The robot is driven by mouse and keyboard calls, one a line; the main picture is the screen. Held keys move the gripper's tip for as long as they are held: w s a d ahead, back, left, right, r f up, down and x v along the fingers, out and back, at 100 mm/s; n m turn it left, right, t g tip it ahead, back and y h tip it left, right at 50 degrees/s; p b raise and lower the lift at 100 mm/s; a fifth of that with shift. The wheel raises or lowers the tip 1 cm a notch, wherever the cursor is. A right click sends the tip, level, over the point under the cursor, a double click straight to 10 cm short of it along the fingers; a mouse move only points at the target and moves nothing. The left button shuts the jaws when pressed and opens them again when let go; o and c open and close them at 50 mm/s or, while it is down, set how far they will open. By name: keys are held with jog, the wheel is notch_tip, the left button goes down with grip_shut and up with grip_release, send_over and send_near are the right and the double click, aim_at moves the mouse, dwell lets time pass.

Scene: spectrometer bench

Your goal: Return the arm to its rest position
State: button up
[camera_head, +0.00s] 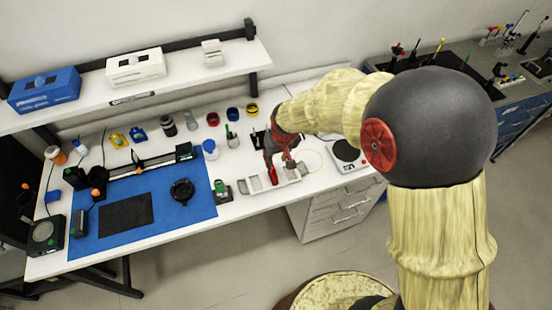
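My arm (435,225) comes up on the right, bends at a large dark elbow and reaches left over the white bench (245,205). My gripper (281,168) is at the arm's far end, pointing down over a small white tray (283,186) near the bench's front edge. It is small in the picture and partly hidden by my wrist. I cannot tell how far apart the fingers are, whether it holds anything, or whether it touches the tray.
A balance (348,154) stands right of the tray. A blue mat (200,203) with a black round part (182,190) lies left. Bottles and small jars line the back. A shelf (195,72) hangs above with a blue box (44,90). Drawers (338,210) stand below.

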jog(key=s+d+r+m+t+b, duration=0.1)
jog(key=s+d+r+b, duration=0.3)
jog(key=s, duration=0.4)
jog(key=s+d+r+m+t+b, duration=0.1)
jog(key=s+d+r+b, duration=0.2)
jog(key=s+d, duration=0.3)
jog(key=s+d+r+m+h+b, duration=0.1)
jog(key=s+d+r+b, duration=0.3)
jog(key=s, duration=0.6)
jog(key=shift+s+d+r+t+b, duration=0.35)
jog(key=shift+d+b, duration=0.35)
jog(key=shift+b, duration=0.25)
